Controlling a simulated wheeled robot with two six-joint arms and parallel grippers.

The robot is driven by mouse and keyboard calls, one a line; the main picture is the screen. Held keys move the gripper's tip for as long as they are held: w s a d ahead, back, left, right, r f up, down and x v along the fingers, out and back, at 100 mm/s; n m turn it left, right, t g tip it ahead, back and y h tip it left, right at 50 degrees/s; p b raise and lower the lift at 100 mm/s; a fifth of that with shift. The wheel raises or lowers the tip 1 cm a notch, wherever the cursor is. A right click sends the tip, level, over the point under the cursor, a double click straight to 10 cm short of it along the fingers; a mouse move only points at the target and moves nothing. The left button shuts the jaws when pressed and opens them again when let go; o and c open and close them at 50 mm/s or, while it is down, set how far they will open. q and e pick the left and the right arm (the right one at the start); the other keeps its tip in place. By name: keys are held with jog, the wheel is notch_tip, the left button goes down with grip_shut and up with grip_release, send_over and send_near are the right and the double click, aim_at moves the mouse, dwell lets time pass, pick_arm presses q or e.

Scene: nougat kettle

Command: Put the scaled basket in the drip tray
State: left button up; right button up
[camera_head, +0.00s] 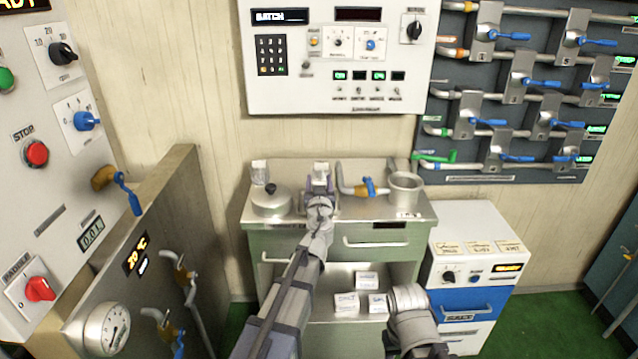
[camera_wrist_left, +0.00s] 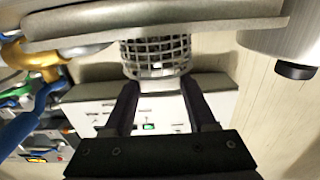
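A round wire-mesh basket (camera_wrist_left: 157,55) shows in the left wrist view, which looks upside down. It is just beyond my left fingertips (camera_wrist_left: 158,85), standing on or against a grey slab (camera_wrist_left: 180,28). The fingers are apart, one toward each side of the basket; I cannot tell whether they touch it. In the head view my left gripper (camera_head: 320,190) is over the middle of the counter and hides most of the basket. I cannot clearly pick out the drip tray. My right arm shows at the bottom, but its fingers are not visible.
The counter (camera_head: 345,230) also holds a lidded pot (camera_head: 271,205) at left, a brass valve with blue handle (camera_head: 368,187), and an open metal cup (camera_head: 405,188) at right. A control panel (camera_head: 340,90) hangs behind. A white box unit (camera_head: 475,240) stands at right.

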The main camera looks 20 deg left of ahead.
pick_arm(q)
jog(key=o, duration=0.4)
jog(key=shift+r, duration=0.2)
jog(key=v, duration=1.2)
